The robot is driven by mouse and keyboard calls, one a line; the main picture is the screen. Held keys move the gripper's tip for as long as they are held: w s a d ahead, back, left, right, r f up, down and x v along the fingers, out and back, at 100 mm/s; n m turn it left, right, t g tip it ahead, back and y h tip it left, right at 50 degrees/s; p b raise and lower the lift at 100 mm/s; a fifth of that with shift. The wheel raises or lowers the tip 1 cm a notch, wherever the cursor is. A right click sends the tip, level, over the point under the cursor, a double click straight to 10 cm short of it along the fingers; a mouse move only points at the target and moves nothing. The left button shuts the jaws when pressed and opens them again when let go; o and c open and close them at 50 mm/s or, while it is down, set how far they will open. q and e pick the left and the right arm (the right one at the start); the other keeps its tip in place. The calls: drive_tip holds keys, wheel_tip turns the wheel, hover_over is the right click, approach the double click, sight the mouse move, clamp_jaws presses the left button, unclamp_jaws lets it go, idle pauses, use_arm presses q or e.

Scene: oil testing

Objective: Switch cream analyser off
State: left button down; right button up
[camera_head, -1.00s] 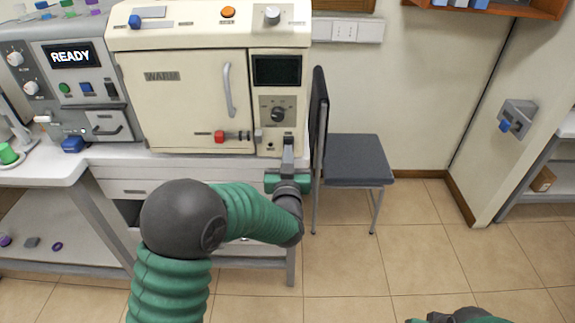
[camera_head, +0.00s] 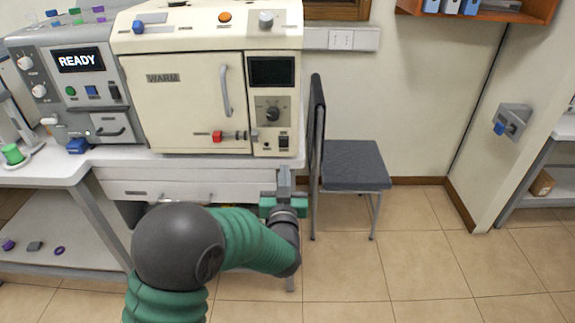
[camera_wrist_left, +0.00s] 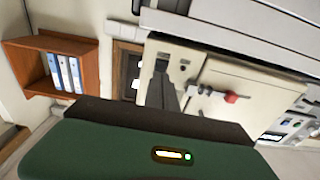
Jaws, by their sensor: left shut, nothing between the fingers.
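The cream analyser (camera_head: 186,100), a cream box with a door marked WARM, stands on the bench. Its display (camera_head: 272,71) is dark. A dark rocker switch (camera_head: 284,141) sits low on its right-hand panel, below a round dial (camera_head: 273,112). My left gripper (camera_head: 284,172) is shut and empty, pointing up just below the switch with a small gap in the head view. In the left wrist view the shut fingers (camera_wrist_left: 160,88) point towards the analyser's cream front (camera_wrist_left: 235,78). I cannot tell the switch's exact position. My right gripper is out of view.
A grey analyser (camera_head: 76,95) reading READY stands to the left. A red-tipped door latch (camera_head: 217,136) sticks out near the panel. A dark chair (camera_head: 352,165) stands close right of the bench. The floor (camera_head: 430,255) beyond it is clear.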

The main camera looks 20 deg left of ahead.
use_arm(q)
drive_tip(key=s+d+f+m+g+h, duration=0.3)
drive_tip(key=s+f+g+h, duration=0.3)
drive_tip(key=s+f, duration=0.55)
drive_tip(key=s+a+f+g, duration=0.2)
drive_tip(key=s+f+g, duration=0.15)
drive_tip(key=s, duration=0.45)
drive_tip(key=s+a+f+g, duration=0.25)
drive_tip(key=s+g, duration=0.25)
drive_tip(key=s, duration=0.3)
drive_tip(key=w+d+r+p+v, duration=0.1)
drive_tip(key=w+p+v, duration=0.1)
drive_tip(key=p+v, duration=1.3)
drive_tip(key=shift+w+d+r+g+y+p, duration=0.2)
drive_tip(key=shift+d+g+y+p, duration=0.1)
drive_tip(key=shift+g+y+p, duration=0.25)
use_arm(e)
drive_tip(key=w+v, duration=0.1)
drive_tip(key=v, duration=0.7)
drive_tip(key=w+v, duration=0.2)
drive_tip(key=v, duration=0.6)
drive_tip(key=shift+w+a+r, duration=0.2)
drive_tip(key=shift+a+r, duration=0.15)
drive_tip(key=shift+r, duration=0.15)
